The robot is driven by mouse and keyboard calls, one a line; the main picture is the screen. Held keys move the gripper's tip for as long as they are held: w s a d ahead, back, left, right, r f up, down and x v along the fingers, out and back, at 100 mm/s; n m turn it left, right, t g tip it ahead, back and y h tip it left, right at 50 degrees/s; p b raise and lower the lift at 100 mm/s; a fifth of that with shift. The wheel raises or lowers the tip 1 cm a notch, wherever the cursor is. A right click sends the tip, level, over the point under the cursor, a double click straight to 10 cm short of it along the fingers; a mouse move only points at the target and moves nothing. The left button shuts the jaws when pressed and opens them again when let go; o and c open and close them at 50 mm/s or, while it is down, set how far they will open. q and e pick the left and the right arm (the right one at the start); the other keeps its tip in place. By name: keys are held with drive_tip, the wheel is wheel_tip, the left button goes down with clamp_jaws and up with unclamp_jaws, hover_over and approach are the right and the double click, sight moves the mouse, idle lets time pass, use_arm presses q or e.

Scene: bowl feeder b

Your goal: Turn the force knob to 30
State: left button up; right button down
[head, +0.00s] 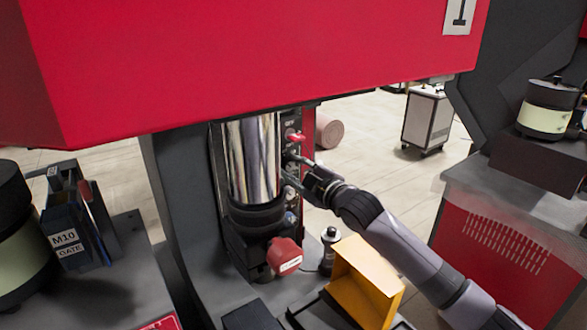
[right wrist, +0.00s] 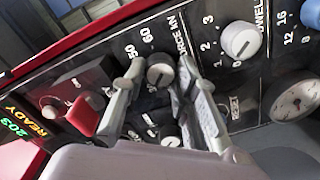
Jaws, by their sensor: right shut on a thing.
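The force knob (right wrist: 160,72) is a round grey knob on the dark control panel, under the "FORCE kN" lettering, with 50 and 60 printed beside it in the right wrist view. My right gripper (right wrist: 155,76) has its two fingers on either side of the knob and is shut on it. The fingers cover part of the scale, and I cannot read where the knob points. In the head view my right gripper (head: 292,168) reaches the panel from the right, and the knob is hidden. My left gripper is not in view.
A white dwell knob (right wrist: 241,40), a gauge (right wrist: 295,98) and a red switch (right wrist: 85,116) sit on the same panel. A shiny cylinder (head: 253,158) stands left of my right gripper. A yellow bin (head: 362,283) stands below my arm. A red press head (head: 240,60) hangs above.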

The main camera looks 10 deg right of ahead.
drive_tip(key=c, duration=1.2)
unclamp_jaws()
drive_tip(key=shift+c, duration=0.2)
drive_tip(key=shift+s, duration=0.1)
drive_tip(key=v, duration=1.1)
drive_tip(key=shift+s+d, duration=0.15)
drive_tip(key=shift+s, duration=0.25)
